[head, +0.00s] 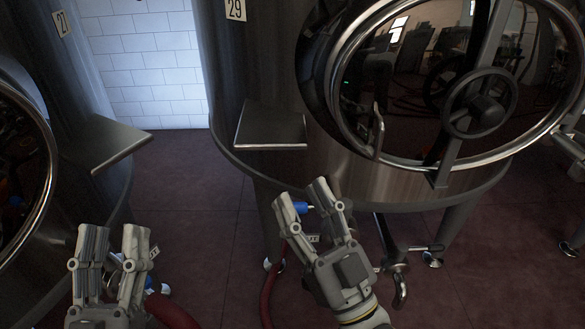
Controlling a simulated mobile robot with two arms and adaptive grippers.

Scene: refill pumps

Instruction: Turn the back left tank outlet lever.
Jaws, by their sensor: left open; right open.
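Tank 29 (235,85) stands in the middle with a large round glass door, and tank 27 (75,75) is at the left edge. The picture does not settle which is the back left one. A blue lever end (301,208) shows low in front of tank 29, at the open fingers of my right gripper (304,194). I cannot tell whether they touch it. The rest of that lever is hidden by the gripper. My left gripper (113,236) is open at the lower left. Another blue part (149,282) shows just behind it, mostly hidden.
A metal outlet pipe (399,285) with a small handle hangs below tank 29. Red hoses (268,300) run along the floor. Metal shelves (271,130) jut from both tanks. The dark red floor (185,195) between the tanks is clear.

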